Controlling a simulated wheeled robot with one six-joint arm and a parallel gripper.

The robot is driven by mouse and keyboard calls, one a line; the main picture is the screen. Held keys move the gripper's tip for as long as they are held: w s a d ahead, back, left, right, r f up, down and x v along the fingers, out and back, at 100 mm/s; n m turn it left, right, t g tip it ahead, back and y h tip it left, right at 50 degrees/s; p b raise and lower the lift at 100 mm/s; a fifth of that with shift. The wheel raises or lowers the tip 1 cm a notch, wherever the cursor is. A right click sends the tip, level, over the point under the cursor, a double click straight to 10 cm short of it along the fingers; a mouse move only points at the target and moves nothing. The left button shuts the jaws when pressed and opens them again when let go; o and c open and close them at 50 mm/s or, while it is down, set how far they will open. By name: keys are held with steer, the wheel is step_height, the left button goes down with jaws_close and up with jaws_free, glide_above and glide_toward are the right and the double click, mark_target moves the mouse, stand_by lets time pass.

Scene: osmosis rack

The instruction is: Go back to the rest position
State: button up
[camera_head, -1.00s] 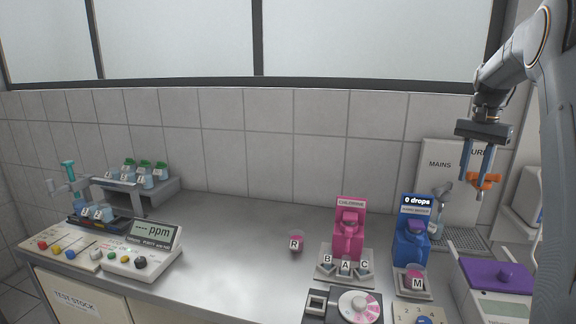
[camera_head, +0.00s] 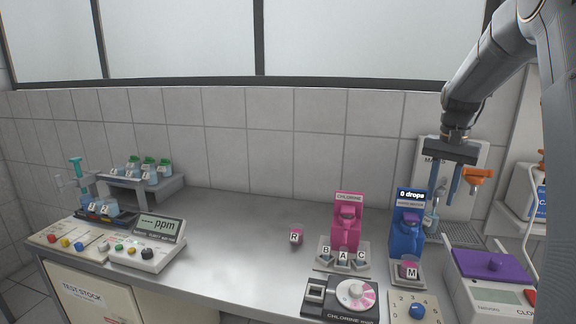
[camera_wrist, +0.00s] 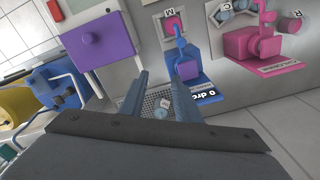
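My gripper (camera_head: 443,183) hangs fingers down from my arm at the right, in front of the wall panel marked MAINS and above the drain grille. Its two blue-grey fingers are apart with nothing between them. In the wrist view my gripper (camera_wrist: 155,92) is also open, and the blue drops dispenser (camera_wrist: 190,72) and the purple-lidded box (camera_wrist: 98,40) lie beyond the fingers. In the head view the blue dispenser (camera_head: 407,232) reads "0 drops", with cup M (camera_head: 408,271) in front of it.
A pink chlorine dispenser (camera_head: 347,222) with small cups B, A, C stands left of the blue one. Cup R (camera_head: 296,235) stands alone. An orange tap handle (camera_head: 478,177) is right of my gripper. The ppm meter (camera_head: 155,240) is at left.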

steer(key=s+a+f+n, duration=0.4)
steer(key=s+a+f, duration=0.2)
steer(key=s+a, duration=0.5)
steer(key=s+a+f+n+t, duration=0.1)
steer(key=s+a+f+n, duration=0.3)
steer(key=s+a+f, duration=0.3)
steer(key=s+a, duration=0.4)
steer(key=s, duration=0.4)
